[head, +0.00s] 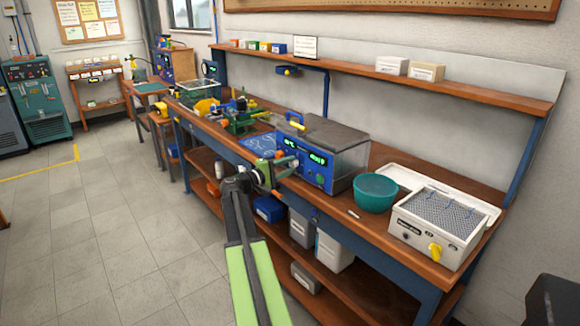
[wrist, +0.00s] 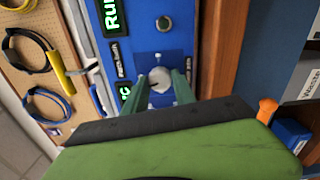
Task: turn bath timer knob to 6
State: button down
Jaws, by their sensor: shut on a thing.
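The bath (head: 305,165) is a blue-fronted unit with green displays and a grey lid, standing on the bench in the head view. In the wrist view its blue front panel (wrist: 150,45) fills the upper middle, turned sideways. A pale round knob (wrist: 160,76) with a dark mark sits on the panel, and my gripper (wrist: 160,82) is shut on it, one green finger on each side. In the head view my gripper (head: 274,170) is at the panel's lower left, and it hides the knob. Another dark-rimmed knob or button (wrist: 163,23) is farther up the panel. I cannot read the knob's setting.
A teal bowl (head: 375,192) and a white unit with a yellow knob (head: 435,252) stand right of the bath. A blue mat (head: 262,145) lies to its left. The wooden bench edge (wrist: 225,45) runs close beside the panel. The floor (head: 120,230) is clear at left.

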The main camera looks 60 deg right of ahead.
jog(key=shift+s+f+m, duration=0.1)
jog(key=shift+s+m, duration=0.1)
jog(key=shift+m, duration=1.6)
jog(key=c, duration=1)
grip_release()
jog(key=shift+w, duration=0.1)
jog(key=shift+w+a, duration=0.1)
jog(key=shift+a, duration=0.15)
jog(key=v, duration=1.7)
jog(key=shift+d, duration=0.1)
